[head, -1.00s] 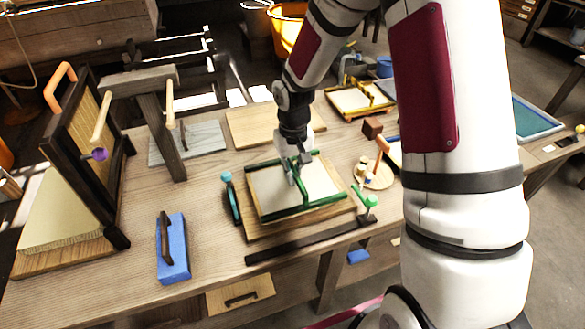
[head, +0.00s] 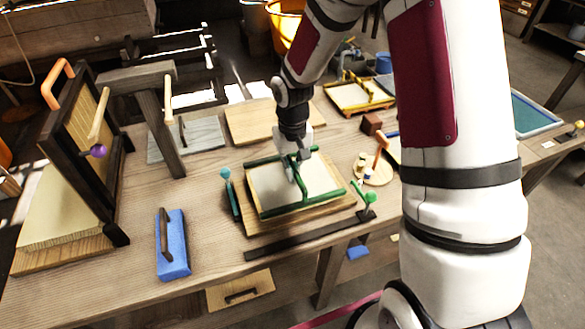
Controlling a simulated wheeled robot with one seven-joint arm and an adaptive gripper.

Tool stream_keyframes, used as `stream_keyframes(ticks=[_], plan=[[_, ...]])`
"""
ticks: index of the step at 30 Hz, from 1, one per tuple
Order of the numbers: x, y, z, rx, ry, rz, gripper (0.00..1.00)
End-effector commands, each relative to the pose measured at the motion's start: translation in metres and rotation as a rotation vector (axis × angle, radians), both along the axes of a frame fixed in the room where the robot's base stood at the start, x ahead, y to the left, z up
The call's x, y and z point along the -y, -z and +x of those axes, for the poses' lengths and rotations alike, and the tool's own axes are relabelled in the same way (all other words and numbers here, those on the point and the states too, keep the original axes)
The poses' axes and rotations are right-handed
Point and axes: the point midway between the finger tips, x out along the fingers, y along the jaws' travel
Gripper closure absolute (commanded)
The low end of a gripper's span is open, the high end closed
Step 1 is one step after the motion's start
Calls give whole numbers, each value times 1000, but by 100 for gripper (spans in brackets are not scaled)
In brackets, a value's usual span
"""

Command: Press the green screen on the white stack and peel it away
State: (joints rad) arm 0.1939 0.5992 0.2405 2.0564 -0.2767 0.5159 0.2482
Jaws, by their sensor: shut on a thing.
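The green screen (head: 325,204) is a green-barred frame around a pale sheet. It lies over a wooden board (head: 262,230) on the workbench in the head view. My gripper (head: 299,178) is above the middle of the frame, pointing down, and is shut on the screen's green crossbar. The white stack is not clearly seen; the pale surface (head: 267,186) within the frame could be the screen's mesh or the stack under it. I cannot tell whether the frame touches what lies below.
A blue block with a dark handle (head: 172,245) lies at the front left. A dark upright frame (head: 90,150) stands at the left. A teal-topped tool (head: 229,192) and a green-knobbed post (head: 369,200) flank the board. A dark bar (head: 300,237) lies in front.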

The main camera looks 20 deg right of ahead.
Motion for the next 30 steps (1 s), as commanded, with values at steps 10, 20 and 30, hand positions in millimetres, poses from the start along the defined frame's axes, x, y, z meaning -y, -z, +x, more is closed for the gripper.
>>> stream_keyframes(ticks=[10, 20, 30], plan=[[0, 5, 0, 0, 0, 0, 100], [0, 9, 0, 0, 0, 0, 100], [0, 13, 0, 0, 0, 0, 100]])
